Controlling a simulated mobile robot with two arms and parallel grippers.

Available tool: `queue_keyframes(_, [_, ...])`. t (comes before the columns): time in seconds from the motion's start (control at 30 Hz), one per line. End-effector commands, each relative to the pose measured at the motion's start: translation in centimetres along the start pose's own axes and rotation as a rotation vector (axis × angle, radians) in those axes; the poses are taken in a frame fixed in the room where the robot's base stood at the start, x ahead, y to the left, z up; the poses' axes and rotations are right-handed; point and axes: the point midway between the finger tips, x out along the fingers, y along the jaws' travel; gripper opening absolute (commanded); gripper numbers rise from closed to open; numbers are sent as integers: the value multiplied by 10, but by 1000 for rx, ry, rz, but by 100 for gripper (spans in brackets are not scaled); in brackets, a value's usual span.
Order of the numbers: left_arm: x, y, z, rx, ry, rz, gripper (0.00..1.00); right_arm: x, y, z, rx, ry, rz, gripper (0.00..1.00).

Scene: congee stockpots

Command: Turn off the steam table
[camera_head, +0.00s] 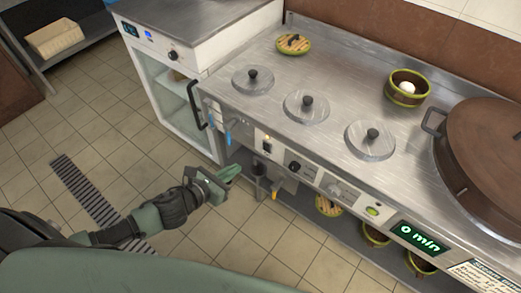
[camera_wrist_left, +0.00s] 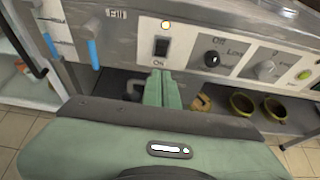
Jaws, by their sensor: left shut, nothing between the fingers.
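The steam table (camera_head: 330,75) is a long metal counter with three round lids in its top. Its front panel holds a dark rocker switch (camera_wrist_left: 162,47), with "ON" printed below it. The switch also shows in the head view (camera_head: 267,147). An amber light (camera_wrist_left: 166,25) above the switch is lit. To its right is a black knob (camera_wrist_left: 211,58) marked Off and Low. My left gripper (camera_head: 232,171) is shut and empty, in front of the panel. In the wrist view its green fingertips (camera_wrist_left: 164,73) appear just below the switch; I cannot tell the exact gap.
Blue-handled taps (camera_wrist_left: 92,50) sit left of the switch. A green button (camera_head: 373,211) and a "0 min" display (camera_head: 419,239) are further right. A large brown pot (camera_head: 490,140) stands at the right. Bowls (camera_head: 376,235) sit on the shelf below. Tiled floor is open at left.

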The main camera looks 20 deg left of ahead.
Motion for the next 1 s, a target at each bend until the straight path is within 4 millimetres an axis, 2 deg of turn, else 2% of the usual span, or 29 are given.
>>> queue_keyframes(0.23, [3, 0, 0, -5, 0, 1, 0, 0, -10, -2, 4, 3, -11, 62])
queue_keyframes(0.37, [17, 0, 0, -8, -1, 2, 0, 0, -9, -2, 4, 3, -11, 62])
queue_keyframes(0.8, [107, 1, 2, -8, -2, 2, 0, 3, -2, 0, 0, 1, -2, 62])
queue_keyframes(1.0, [128, 0, 17, -8, 0, 1, 0, -1, -1, -1, -1, 1, -1, 62])
